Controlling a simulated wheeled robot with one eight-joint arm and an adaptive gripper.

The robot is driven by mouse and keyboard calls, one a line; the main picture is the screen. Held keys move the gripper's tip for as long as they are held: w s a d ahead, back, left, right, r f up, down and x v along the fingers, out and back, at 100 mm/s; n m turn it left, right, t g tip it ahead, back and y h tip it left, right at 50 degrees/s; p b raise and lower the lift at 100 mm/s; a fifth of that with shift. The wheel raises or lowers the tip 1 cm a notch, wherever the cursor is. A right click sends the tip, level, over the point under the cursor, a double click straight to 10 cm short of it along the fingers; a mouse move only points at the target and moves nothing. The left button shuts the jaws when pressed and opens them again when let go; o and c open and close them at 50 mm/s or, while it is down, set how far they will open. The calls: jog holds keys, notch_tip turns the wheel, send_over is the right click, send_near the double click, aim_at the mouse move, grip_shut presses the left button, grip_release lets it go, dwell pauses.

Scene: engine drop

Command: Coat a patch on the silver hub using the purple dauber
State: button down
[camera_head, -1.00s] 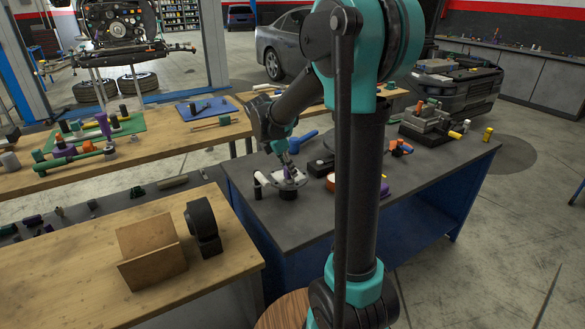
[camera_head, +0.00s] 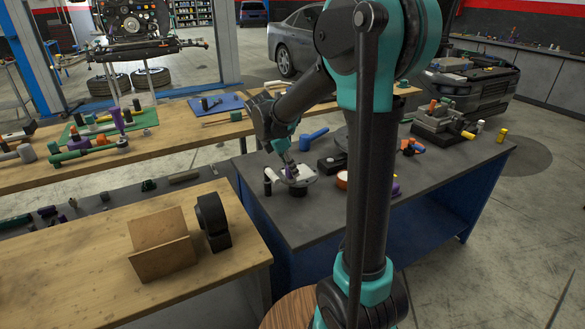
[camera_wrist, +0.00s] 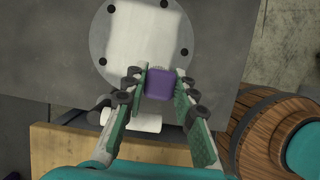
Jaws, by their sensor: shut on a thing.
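The silver hub (camera_wrist: 133,42) is a flat pale disc with dark bolt holes near its rim, seen from above in the wrist view. In the head view the hub (camera_head: 306,177) is on the dark-topped bench, partly covered by my gripper. My gripper (camera_wrist: 160,80) is shut on the purple dauber (camera_wrist: 160,86), whose block end shows between the finger pads. The dauber overlaps the hub's lower right in the wrist view; I cannot tell if they touch.
A white cylinder (camera_wrist: 138,121) lies just below the hub in the wrist view. On the bench are a blue mallet-like tool (camera_head: 313,137), an orange-rimmed roll (camera_head: 342,180) and a vise-like block (camera_head: 440,122). A wooden bench with a brown angled stand (camera_head: 163,258) is at the left.

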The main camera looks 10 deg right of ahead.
jog(key=shift+r, duration=3.5)
